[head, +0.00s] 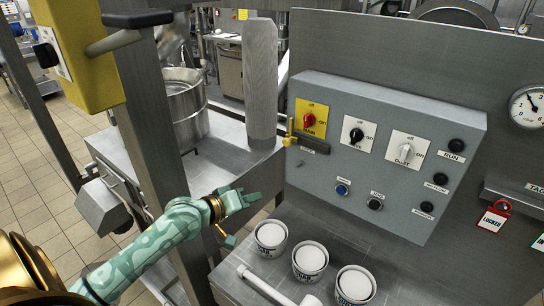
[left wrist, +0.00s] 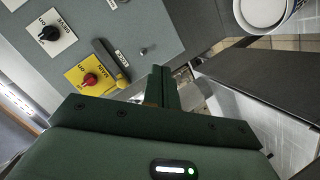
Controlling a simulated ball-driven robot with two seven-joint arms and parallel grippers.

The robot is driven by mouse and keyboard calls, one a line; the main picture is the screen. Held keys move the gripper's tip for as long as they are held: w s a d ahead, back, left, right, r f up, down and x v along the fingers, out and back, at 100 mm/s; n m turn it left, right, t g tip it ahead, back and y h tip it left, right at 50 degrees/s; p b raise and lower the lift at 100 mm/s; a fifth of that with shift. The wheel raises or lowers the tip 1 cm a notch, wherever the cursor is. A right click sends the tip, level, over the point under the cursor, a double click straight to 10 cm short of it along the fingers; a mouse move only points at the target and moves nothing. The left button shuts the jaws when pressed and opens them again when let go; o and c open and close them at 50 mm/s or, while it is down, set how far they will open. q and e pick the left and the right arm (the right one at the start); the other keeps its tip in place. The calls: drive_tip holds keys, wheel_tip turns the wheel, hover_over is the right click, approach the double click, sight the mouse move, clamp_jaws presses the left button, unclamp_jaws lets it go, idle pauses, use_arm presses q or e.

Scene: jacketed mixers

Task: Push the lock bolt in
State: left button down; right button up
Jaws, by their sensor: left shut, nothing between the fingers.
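The lock bolt has a brass knob (head: 288,140) at the left edge of the grey control panel and a dark bar (head: 314,145) beside it, just below the red MAIN switch (head: 308,120). The bolt's knob also shows in the left wrist view (left wrist: 122,82), with the dark bar (left wrist: 106,60) running away from it by a LOCK label. My left gripper (head: 250,197) is shut and empty, below and left of the knob and apart from it. Its closed fingers (left wrist: 158,74) point toward the panel in the left wrist view. My right gripper is not in view.
Two more knobs (head: 356,134) and (head: 405,153) and several buttons sit on the panel (head: 400,210). White-topped tubs (head: 310,258) stand on the surface below. A grey post (head: 262,75) rises left of the panel. A red padlock (head: 495,216) hangs at right.

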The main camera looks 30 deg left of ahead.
sight(290, 133)
use_arm(q)
drive_tip(key=w+a+r+n+t+y, duration=0.1)
drive_tip(key=w+a+r+n+t, duration=0.2)
drive_tip(key=a+r+n, duration=0.4)
wheel_tip(290, 133, up, 2)
drive_tip(key=shift+w+a+r+t, duration=0.1)
drive_tip(key=shift+w+a+t, duration=0.2)
drive_tip(key=shift+w+a, duration=0.45)
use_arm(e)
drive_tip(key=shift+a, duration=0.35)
